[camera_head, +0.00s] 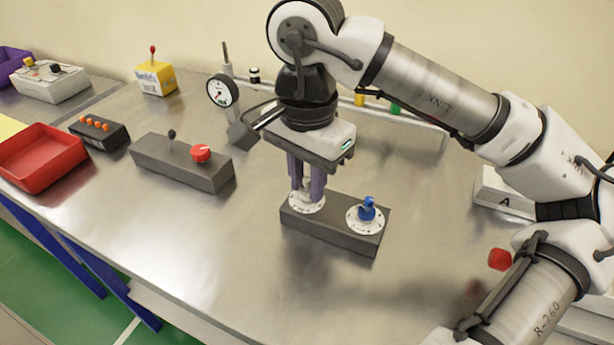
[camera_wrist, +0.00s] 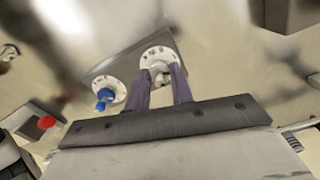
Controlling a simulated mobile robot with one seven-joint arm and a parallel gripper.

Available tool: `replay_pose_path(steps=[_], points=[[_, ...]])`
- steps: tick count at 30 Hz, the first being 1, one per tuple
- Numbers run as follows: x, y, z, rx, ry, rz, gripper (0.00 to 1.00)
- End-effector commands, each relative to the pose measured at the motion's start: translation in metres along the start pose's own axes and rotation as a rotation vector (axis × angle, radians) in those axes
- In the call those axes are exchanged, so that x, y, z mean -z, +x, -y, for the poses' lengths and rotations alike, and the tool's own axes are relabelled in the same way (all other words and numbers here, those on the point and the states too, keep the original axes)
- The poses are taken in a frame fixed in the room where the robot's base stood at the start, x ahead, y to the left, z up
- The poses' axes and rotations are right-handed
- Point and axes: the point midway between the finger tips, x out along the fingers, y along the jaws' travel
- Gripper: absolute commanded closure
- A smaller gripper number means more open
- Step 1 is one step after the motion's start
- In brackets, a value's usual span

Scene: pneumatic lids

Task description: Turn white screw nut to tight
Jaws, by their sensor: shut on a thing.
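The white screw nut (camera_head: 307,185) stands on a white marked dial (camera_head: 306,203) at the left end of a dark grey block (camera_head: 335,228). My gripper (camera_head: 307,186) points down over it, and its purple fingers are shut on the nut. In the wrist view the fingers (camera_wrist: 163,88) stand on either side of the white nut (camera_wrist: 160,72), in front of the marked dial (camera_wrist: 158,56). A blue screw nut (camera_head: 367,209) stands on a second marked dial at the right end of the block. It also shows in the wrist view (camera_wrist: 106,95).
A grey block with a red knob (camera_head: 201,153) and a black lever stands to the left. A pressure gauge (camera_head: 222,91) stands behind it. A red tray (camera_head: 42,158), a black box with orange buttons (camera_head: 99,131) and a yellow box (camera_head: 155,78) are farther left. The table front is clear.

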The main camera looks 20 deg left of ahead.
Motion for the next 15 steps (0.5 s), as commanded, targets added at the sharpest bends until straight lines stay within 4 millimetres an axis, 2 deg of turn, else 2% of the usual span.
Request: replay_pose_path(steps=[6,7,11,15], points=[[0.0000,-0.0006,0.0002,0.001,-0.001,-0.001,1.00],[0.0000,-0.0006,0.0002,0.001,-0.001,-0.001,0.73],[0.0000,-0.0005,0.0002,0.001,0.000,0.000,0.56],[-0.0001,-0.0003,0.0001,0.001,0.000,0.000,0.55]])
